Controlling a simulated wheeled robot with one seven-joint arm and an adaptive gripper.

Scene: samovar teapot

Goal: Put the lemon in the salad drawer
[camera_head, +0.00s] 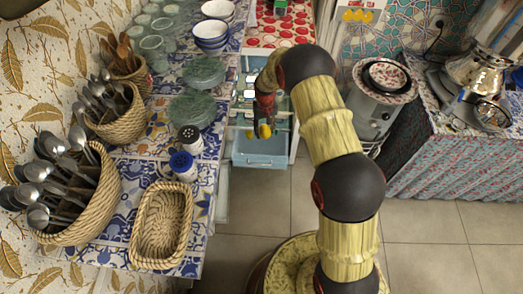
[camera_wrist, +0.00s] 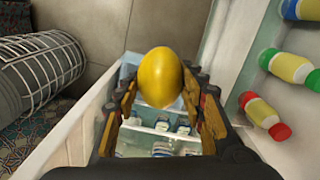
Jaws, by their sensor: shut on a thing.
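A yellow lemon (camera_wrist: 161,77) is held between the fingers of my gripper (camera_wrist: 160,95) in the wrist view. In the head view the lemon (camera_head: 264,131) shows small at the tip of my gripper (camera_head: 262,122). My gripper is shut on it. Below and around it is the open blue salad drawer (camera_head: 259,152), pulled out at the bottom of the fridge. The lemon appears above the drawer's opening; its exact height over the drawer is hard to tell. My fingers hide part of the lemon's sides.
In the wrist view, fridge shelves (camera_wrist: 160,145) hold jars, and the open door at the right carries several bottles (camera_wrist: 291,68). A tiled counter (camera_head: 110,215) with baskets stands left in the head view. A metal stove-like cylinder (camera_head: 375,115) stands right. Floor in front is clear.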

